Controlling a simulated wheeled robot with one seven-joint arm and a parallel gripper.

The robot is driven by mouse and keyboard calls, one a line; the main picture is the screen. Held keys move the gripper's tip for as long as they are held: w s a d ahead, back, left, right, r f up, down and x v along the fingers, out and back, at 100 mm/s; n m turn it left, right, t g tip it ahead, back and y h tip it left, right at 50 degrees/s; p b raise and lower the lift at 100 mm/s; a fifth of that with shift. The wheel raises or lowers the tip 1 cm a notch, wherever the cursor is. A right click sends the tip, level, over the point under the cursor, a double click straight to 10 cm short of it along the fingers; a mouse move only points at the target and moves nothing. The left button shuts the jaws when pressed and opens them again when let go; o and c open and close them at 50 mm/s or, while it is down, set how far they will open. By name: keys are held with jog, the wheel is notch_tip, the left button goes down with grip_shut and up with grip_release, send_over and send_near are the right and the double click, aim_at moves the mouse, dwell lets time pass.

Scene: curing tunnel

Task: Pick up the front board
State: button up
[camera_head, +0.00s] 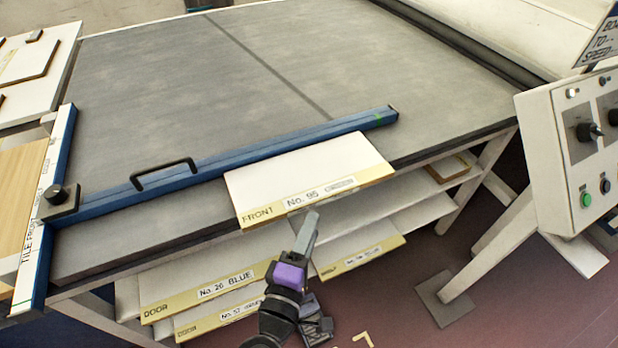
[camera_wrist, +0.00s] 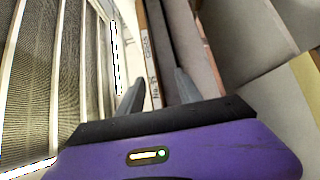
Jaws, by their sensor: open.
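The front board (camera_head: 310,175) is a white panel with a yellowish edge strip marked FRONT and No. 95. It lies at the near edge of the grey table, its labelled edge sticking out toward me. My gripper (camera_head: 309,222), with a purple body, is open and empty just below and in front of that edge, apart from it as far as I can see. In the wrist view my two grey fingers (camera_wrist: 158,92) stand apart, with a narrow labelled edge seen between them; its text is too small to read surely.
A blue bar (camera_head: 240,160) with a black handle crosses the grey table (camera_head: 190,85) just behind the board. Below hang several door boards (camera_head: 210,272) and shelf boards (camera_head: 360,255). A control box (camera_head: 575,150) on white legs stands at right.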

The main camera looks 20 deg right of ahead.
aim_at(316, 204)
jog(key=shift+h, duration=0.3)
jog(key=shift+w+a+r+p+x, duration=0.1)
jog(key=shift+r+p+x, duration=0.2)
jog(key=shift+x, duration=0.95)
jog(key=shift+w+a+r+p+x, duration=0.1)
jog(key=shift+r+p+x, duration=0.15)
jog(key=shift+x, duration=1.05)
jog(key=shift+w+a+r+p+x, duration=0.15)
jog(key=shift+p+x, duration=0.15)
jog(key=shift+x, duration=0.95)
jog(key=shift+s+d, duration=0.1)
grip_shut()
